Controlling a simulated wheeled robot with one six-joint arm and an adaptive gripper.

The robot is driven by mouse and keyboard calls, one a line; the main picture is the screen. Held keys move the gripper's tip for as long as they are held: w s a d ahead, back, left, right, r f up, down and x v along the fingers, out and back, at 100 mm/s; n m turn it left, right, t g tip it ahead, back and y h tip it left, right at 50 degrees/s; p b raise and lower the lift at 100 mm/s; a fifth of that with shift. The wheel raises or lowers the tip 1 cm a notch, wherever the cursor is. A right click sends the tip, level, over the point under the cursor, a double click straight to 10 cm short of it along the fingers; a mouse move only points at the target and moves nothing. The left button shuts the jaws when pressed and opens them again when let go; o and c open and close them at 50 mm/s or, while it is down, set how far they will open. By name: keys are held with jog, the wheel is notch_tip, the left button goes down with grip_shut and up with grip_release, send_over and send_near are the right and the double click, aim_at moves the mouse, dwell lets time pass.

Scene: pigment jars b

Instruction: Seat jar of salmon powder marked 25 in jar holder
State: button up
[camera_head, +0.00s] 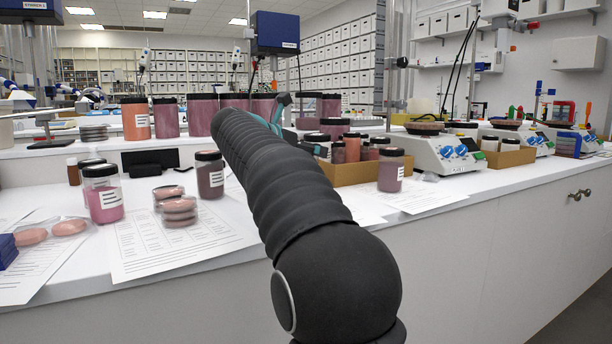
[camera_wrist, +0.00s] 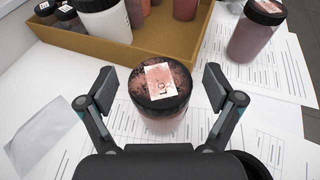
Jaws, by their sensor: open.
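My gripper (camera_wrist: 159,84) is open in the wrist view, with one finger on each side of a jar with a dark, powder-speckled lid (camera_wrist: 150,99). Gaps show between the fingers and the lid. A white label lies on the lid; its marking is too small to read surely. Pale pinkish powder shows in the jar's clear body below. The jar stands upright on or beside printed sheets. I cannot read a 25 on any jar and cannot pick out the jar holder for certain. In the head view my arm hides this jar and most of the gripper.
A brown open box (camera_wrist: 95,45) with several jars stands just beyond the gripper; it also shows in the head view (camera_head: 349,174). A dark-lidded reddish jar (camera_wrist: 254,37) stands to its right. Jars and stacked dishes (camera_head: 179,212) stand left of my arm.

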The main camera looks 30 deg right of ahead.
grip_shut()
dwell(0.3)
jog(key=shift+r, duration=0.1)
jog(key=shift+r, duration=0.5)
notch_tip(320, 180, up, 4)
jog(key=shift+f+p, duration=0.25)
jog(key=shift+p, duration=0.45)
jog(key=s+d+r, duration=0.5)
jog(key=s+r, duration=0.1)
jog(key=s, duration=0.4)
jog(key=shift+s+r, duration=0.15)
jog(key=shift+s, duration=0.1)
jog(key=shift+d, duration=0.1)
